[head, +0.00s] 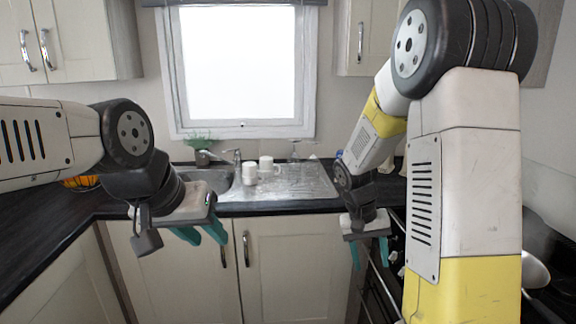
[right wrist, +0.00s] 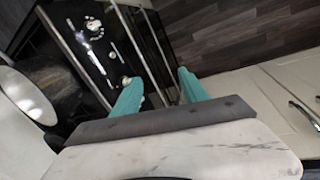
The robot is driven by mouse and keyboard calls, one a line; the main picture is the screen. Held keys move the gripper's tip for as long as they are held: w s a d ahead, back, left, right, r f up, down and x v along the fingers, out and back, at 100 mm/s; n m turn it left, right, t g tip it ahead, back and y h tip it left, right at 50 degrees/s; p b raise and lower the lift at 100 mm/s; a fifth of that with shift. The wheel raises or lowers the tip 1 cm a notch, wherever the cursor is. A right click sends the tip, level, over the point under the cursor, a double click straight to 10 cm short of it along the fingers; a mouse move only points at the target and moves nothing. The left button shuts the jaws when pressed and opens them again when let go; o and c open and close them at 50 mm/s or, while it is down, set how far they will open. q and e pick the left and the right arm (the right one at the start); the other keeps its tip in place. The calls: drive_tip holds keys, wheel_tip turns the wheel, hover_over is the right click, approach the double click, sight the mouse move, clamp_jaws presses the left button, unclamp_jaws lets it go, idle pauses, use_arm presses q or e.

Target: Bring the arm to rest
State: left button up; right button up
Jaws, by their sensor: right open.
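My left gripper (head: 208,240) hangs in front of the base cabinets at the left of the head view. Its two teal fingers are apart with nothing between them. My right gripper (head: 370,256) points down in front of the counter's right part, near the oven front. Its teal fingers are apart and empty. In the right wrist view, my right gripper (right wrist: 160,92) shows open, with the oven front and dark floor beyond its fingers.
White mugs (head: 249,173) stand by the sink (head: 210,180) and metal drainer (head: 300,180). A dark counter (head: 50,230) runs along the left. The black oven front (right wrist: 95,40) and a pan (right wrist: 22,97) are near my right gripper. Wooden floor (right wrist: 230,35) is clear.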

drive_tip(key=s+a+r+n+t+y, duration=0.1)
drive_tip(key=s+a+r+t+y, duration=0.1)
drive_tip(key=s+r, duration=0.5)
drive_tip(key=s+a+r+n+t+y, duration=0.1)
drive_tip(key=s+a+r+t+y, duration=0.2)
drive_tip(key=s+r, duration=0.4)
wheel_tip(320, 180, up, 4)
drive_tip(key=shift+s+a+f+t, duration=0.1)
drive_tip(key=shift+s+a+t, duration=0.3)
drive_tip(key=shift+a+t, duration=0.35)
